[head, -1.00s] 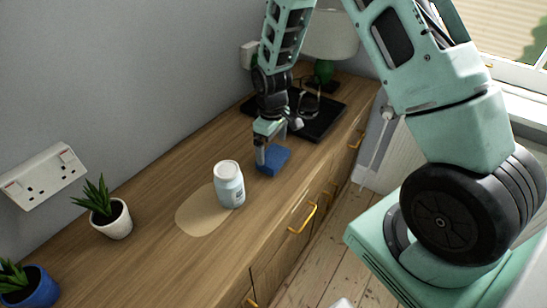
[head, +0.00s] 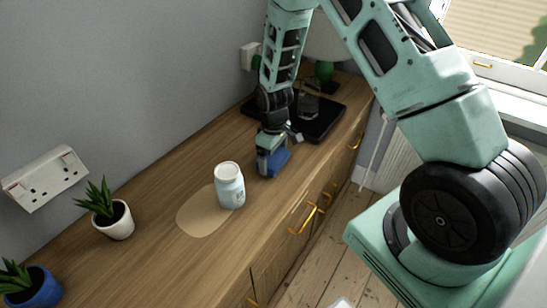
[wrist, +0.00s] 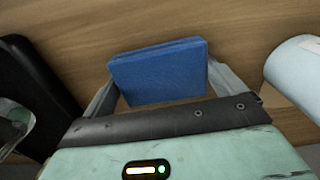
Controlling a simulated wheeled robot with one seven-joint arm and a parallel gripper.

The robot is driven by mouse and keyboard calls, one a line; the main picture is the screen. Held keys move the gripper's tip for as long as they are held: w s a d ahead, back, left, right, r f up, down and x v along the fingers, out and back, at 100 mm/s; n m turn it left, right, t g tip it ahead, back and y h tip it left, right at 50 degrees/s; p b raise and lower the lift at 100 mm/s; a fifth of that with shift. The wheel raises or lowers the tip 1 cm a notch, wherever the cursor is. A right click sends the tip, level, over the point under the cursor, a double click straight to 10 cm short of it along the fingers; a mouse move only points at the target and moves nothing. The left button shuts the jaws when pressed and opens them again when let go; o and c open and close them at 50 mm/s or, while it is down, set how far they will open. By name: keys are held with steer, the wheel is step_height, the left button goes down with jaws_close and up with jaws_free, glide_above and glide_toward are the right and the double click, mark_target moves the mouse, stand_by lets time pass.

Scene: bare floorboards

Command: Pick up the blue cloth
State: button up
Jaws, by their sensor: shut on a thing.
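The blue cloth (head: 281,160) is a small folded pad on the wooden sideboard, to the right of and behind the white jar. In the wrist view the cloth (wrist: 160,72) sits between the two fingers of my gripper (wrist: 165,85). My gripper (head: 264,168) points down at the cloth in the head view and is shut on it. It hides part of the cloth there. Whether the cloth is clear of the wood I cannot tell.
A white jar (head: 230,187) stands close by at the left, beside a pale spill (head: 200,214) on the sideboard (head: 150,240). A black tray (head: 322,124) with a glass item lies behind. Potted plants (head: 112,218) stand at the left.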

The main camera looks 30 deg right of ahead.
mark_target(273, 156)
step_height(273, 156, up, 10)
steer(key=b, duration=0.1)
stand_by(0.4)
